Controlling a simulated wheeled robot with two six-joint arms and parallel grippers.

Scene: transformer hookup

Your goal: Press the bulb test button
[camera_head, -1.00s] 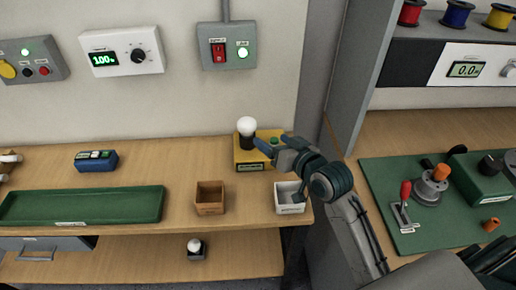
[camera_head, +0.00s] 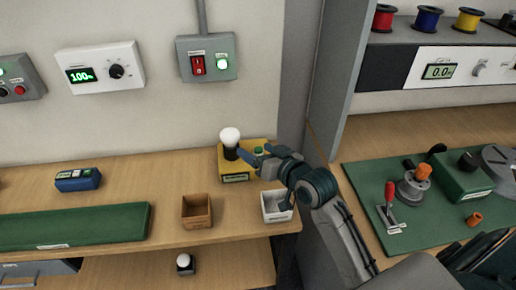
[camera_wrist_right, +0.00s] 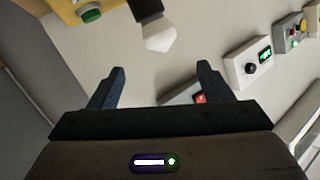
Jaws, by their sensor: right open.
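The yellow bulb tester (camera_head: 232,178) stands on the wooden bench near its right end. A white bulb (camera_head: 230,136) on a dark socket stands upright on its left side. The green button (camera_head: 258,150) is on its top, right of the bulb. My right gripper (camera_head: 254,154) is open and empty in front of the tester, its fingers overlapping it in the head view. In the right wrist view the gripper (camera_wrist_right: 155,80) is open, with the bulb (camera_wrist_right: 159,36) beyond the fingers and the green button (camera_wrist_right: 88,13) at upper left. I cannot tell whether a finger touches the button.
A white bin (camera_head: 272,215) and a brown bin (camera_head: 196,221) stand in front of the tester. A switch box (camera_head: 207,58) hangs on the wall above. A grey partition (camera_head: 340,90) stands close on the right. A blue device (camera_head: 77,181) lies farther left.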

